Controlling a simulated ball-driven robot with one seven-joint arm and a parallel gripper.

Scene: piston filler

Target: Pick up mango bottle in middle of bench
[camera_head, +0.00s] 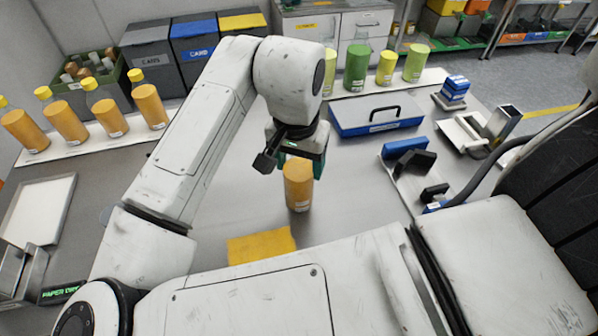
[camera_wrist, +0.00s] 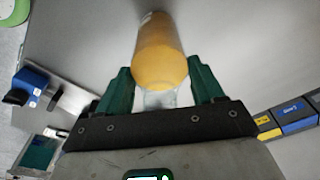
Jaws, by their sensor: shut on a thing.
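The mango bottle (camera_head: 298,188), orange with a small white label low on its side, is upright over the middle of the grey bench. Whether its base touches the bench I cannot tell. My gripper (camera_head: 299,160) is directly above it, with dark green fingers pointing down. In the wrist view, the fingers of my gripper (camera_wrist: 160,78) are on both sides of the bottle's clear upper end, and the orange body of the bottle (camera_wrist: 162,50) extends beyond them. My wrist hides the top of the bottle in the head view.
A yellow cloth (camera_head: 262,245) lies in front of the bottle. A blue case (camera_head: 376,116) lies behind right. Several orange bottles with yellow caps (camera_head: 66,120) stand at the left on a white strip, and green bottles (camera_head: 357,68) stand at the back. The bench around the bottle is clear.

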